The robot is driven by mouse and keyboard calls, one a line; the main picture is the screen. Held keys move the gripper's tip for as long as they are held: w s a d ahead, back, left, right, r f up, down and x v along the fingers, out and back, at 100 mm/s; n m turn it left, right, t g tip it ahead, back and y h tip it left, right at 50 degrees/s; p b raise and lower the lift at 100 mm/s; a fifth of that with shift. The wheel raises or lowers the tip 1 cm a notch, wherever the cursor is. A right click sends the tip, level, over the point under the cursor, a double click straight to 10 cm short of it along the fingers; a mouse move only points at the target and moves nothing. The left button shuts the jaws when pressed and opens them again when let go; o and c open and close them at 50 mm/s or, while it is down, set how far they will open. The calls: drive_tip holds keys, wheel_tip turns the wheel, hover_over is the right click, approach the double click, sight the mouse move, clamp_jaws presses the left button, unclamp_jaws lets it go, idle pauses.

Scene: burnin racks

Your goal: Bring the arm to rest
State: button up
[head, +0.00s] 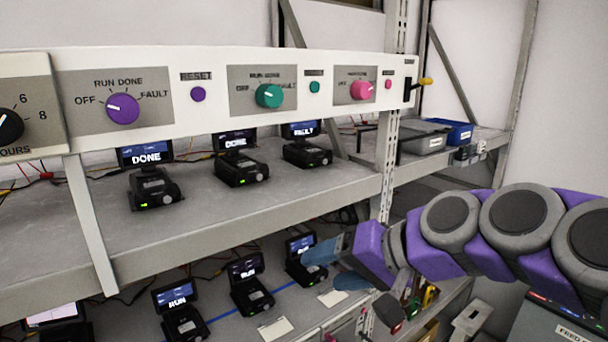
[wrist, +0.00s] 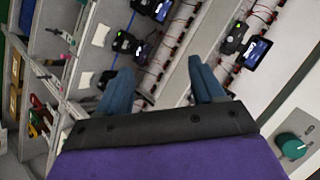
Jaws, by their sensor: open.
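My arm with purple and grey links reaches in from the right in the head view. My gripper (head: 322,267) is in front of the lower shelf, its two blue fingers pointing left. In the wrist view my gripper (wrist: 160,76) has its fingers spread apart with nothing between them. The fingers overlap part of the lower shelf's devices in the head view. Whether they touch anything there, I cannot tell, but no contact shows.
A white control panel (head: 215,122) with purple, teal and pink knobs runs above the upper shelf (head: 60,215). Devices reading DONE (head: 152,185) and FAULT (head: 306,150) stand there. RUN devices (head: 183,322) stand below. A rack post (head: 387,165) and bins (head: 424,140) are near my arm.

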drive_tip(key=s+f+n+g+h+b, duration=0.1)
drive_tip(key=s+f+h+b, duration=0.1)
drive_tip(key=s+f, duration=0.35)
drive_tip(key=s+d+f+g+h+b, duration=0.1)
drive_tip(key=s+f+g+b, duration=0.15)
drive_tip(key=f, duration=0.65)
drive_tip(key=s+f+n+g+h+b, duration=0.1)
drive_tip(key=s+f+h, duration=0.1)
drive_tip(key=s+f, duration=0.35)
drive_tip(key=s+d+f+g+h+b, duration=0.1)
drive_tip(key=s+d+f, duration=0.3)
drive_tip(key=f, duration=0.4)
drive_tip(key=s+d+f+g+h+b, duration=0.2)
drive_tip(key=s+d+f+h+b, duration=0.1)
drive_tip(key=s+f, duration=0.3)
drive_tip(key=shift+s+d+f+m+b, duration=0.4)
drive_tip(key=shift+d+f+b, duration=0.2)
drive_tip(key=shift+f, duration=0.25)
drive_tip(key=shift+s+d+f, duration=0.1)
drive_tip(key=shift+s+d, duration=0.05)
drive_tip(key=shift+s, duration=0.2)
drive_tip(key=shift+c, duration=0.2)
